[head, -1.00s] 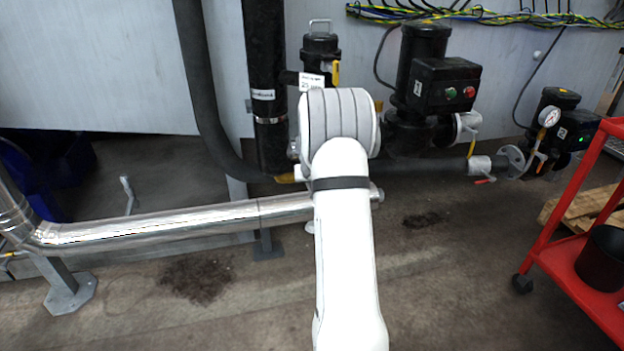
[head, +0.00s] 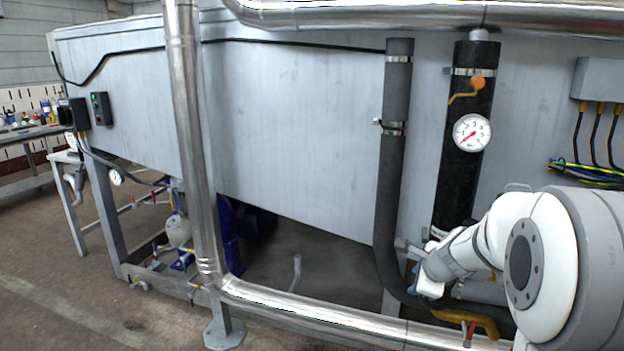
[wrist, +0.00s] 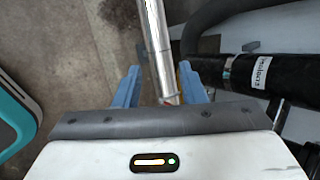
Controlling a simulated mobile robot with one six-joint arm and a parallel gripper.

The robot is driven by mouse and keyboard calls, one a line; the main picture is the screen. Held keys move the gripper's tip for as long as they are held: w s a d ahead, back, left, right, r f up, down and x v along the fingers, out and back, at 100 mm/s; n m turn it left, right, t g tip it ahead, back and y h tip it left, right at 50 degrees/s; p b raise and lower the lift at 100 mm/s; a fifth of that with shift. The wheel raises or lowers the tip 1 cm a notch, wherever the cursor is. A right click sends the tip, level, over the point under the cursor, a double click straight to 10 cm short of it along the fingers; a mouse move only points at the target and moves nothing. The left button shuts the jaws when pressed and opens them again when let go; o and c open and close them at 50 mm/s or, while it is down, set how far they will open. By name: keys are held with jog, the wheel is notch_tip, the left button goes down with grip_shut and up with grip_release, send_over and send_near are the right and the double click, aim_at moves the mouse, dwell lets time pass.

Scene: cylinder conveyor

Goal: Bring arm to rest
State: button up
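My gripper (wrist: 160,90) shows in the wrist view with its two blue fingers spread apart and nothing held between them. A silver pipe (wrist: 158,45) passes behind the gap between the fingers, and I cannot tell how far below it is. In the head view, my white and grey arm fills the lower right, folded, with its wrist end near the dark vertical pipes. The fingers are not clearly visible in the head view.
A silver pipe (head: 310,307) runs low across the front. A black pipe (head: 462,130) with a gauge (head: 471,133) and a grey hose (head: 392,170) stand close to my arm. A yellow valve handle (head: 468,321) is below it. Open floor (head: 60,290) lies at left.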

jog(key=s+a+r+n+g+p, duration=0.2)
jog(key=s+a+r+n+p, duration=0.3)
jog(key=s+r+n, duration=0.25)
jog(key=s+a+r+n+g+p, duration=0.1)
jog(key=s+a+r+n+p, duration=0.3)
jog(key=s+r+n+p, duration=0.25)
jog(key=s+r+n+g+p, duration=0.1)
jog(key=s+r+n+p, duration=0.1)
jog(key=s, duration=0.5)
jog(key=s+r+n+g+h+p, duration=0.1)
jog(key=s+r+n+p, duration=0.2)
jog(key=s+n, duration=0.3)
jog(key=shift+s+a+r, duration=0.3)
jog(key=shift+s+r, duration=0.1)
jog(key=shift+s, duration=0.2)
